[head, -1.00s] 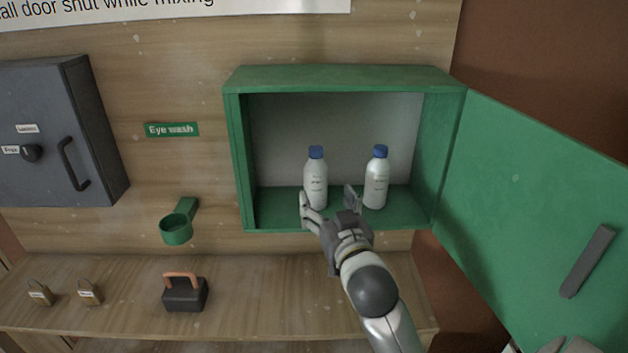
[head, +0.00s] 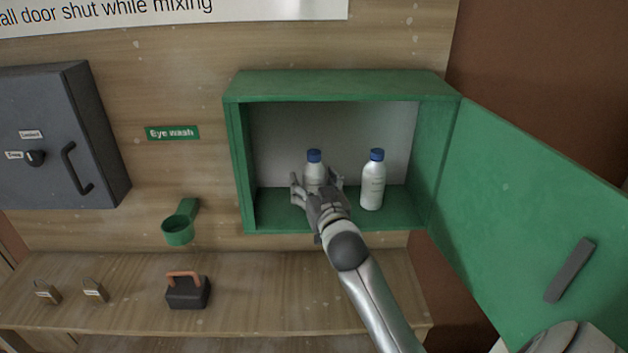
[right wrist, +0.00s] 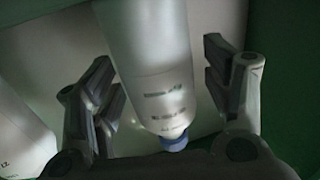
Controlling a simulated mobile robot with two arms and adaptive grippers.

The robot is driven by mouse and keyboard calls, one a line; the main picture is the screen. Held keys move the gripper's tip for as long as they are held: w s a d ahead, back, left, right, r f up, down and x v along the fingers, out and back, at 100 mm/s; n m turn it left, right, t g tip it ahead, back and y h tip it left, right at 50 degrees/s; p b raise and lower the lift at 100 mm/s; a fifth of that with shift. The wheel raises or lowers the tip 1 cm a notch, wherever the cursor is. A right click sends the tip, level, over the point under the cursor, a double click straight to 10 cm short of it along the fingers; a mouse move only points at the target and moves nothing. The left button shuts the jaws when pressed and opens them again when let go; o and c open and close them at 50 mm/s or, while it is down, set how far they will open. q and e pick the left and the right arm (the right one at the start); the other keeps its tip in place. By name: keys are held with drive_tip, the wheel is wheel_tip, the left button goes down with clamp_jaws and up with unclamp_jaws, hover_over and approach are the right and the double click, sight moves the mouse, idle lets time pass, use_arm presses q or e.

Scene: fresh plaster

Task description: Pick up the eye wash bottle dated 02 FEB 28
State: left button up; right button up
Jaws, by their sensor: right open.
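Two white bottles with blue caps stand upright in the open green cabinet, a left bottle (head: 314,171) and a right bottle (head: 373,186). My right gripper (head: 316,178) is open, with its fingers on either side of the left bottle, whose lower part it hides. In the right wrist view the left bottle (right wrist: 152,62) appears upside down between the open fingers, with gaps on both sides. Its printed lines are too blurred to read. The right bottle (right wrist: 20,140) shows partly at the left edge there; its date cannot be read. My left gripper is not in view.
The green cabinet (head: 340,86) has its door (head: 540,210) swung open to the right. Left of it are an "Eye wash" sign (head: 172,132), a green cup holder (head: 178,230) and a grey box (head: 60,130). Padlocks (head: 94,291) and a dark block with a handle (head: 188,292) lie on the shelf below.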

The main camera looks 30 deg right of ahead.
drive_tip(key=c, duration=1.2)
drive_tip(key=shift+c, duration=0.5)
drive_tip(key=shift+r, duration=0.1)
